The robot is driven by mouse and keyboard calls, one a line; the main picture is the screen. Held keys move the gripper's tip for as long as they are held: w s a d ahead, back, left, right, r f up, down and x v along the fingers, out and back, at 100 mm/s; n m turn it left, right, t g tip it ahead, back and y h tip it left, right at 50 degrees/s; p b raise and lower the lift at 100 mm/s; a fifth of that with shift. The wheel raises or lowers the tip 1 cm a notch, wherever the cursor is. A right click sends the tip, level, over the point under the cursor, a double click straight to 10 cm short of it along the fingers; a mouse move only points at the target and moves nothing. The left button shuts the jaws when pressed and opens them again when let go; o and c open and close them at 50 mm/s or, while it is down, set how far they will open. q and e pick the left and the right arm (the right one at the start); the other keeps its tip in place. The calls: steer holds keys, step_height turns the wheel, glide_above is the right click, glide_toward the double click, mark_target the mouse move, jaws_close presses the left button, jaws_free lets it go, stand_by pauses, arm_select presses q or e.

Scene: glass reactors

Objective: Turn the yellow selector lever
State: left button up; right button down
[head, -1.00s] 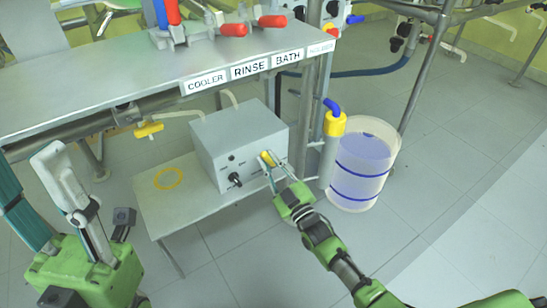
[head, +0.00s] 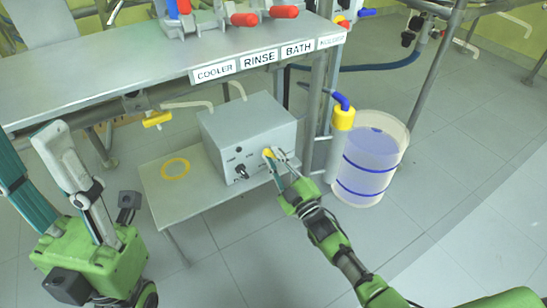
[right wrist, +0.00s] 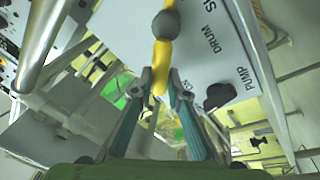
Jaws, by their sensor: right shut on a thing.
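The yellow selector lever (head: 267,153) is on the front of a grey control box (head: 225,135), right of a black knob (head: 241,171). My right gripper (head: 279,159) is at the lever, its fingers shut on it. In the right wrist view the yellow lever (right wrist: 163,62) runs between the fingertips of my right gripper (right wrist: 160,84), with a dark round end above them. Labels DRUM and PUMP show on the panel beside it; the fingers hide others. My left gripper (head: 28,145) is at the left edge, its fingers apart and empty.
The box stands on a low shelf (head: 190,199) with a yellow ring (head: 175,168). A bench (head: 130,65) labelled COOLER, RINSE, BATH overhangs behind. A clear drum (head: 370,165) with blue bands and a yellow-capped pipe (head: 342,117) stand right of the box.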

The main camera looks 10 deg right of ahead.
steer(key=c, duration=2)
jaws_free()
steer(key=shift+f, duration=0.15)
steer(key=shift+o, duration=0.2)
steer(key=v, duration=1.2)
